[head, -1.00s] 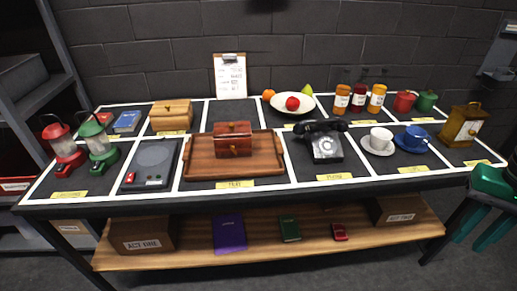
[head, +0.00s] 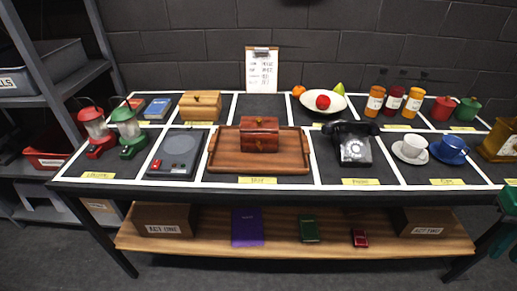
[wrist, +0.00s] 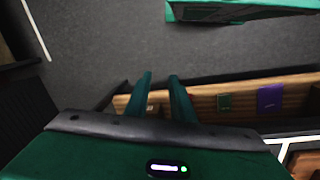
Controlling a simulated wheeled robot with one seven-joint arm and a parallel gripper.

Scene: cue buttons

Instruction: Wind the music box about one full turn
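A dark red-brown wooden box (head: 259,134) with a small brass fitting on its front sits on a wooden tray (head: 225,162) in the middle of the table. A lighter wooden box (head: 201,106) with a small fitting on its front stands behind it to the left. I cannot tell for sure which is the music box, and no winding key shows clearly. My green gripper is partly cut off at the head view's right edge, beyond the table's front right, far from both boxes. In the wrist view my gripper (wrist: 160,76) points down, its two fingers apart with nothing between them.
The table carries lanterns (head: 127,130), a hot plate (head: 178,152), a black telephone (head: 354,145), cups (head: 411,148), a fruit bowl (head: 321,104) and several bottles. A lower shelf (head: 280,238) holds cartons and books. Grey shelving (head: 40,75) stands at the left. Floor in front is clear.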

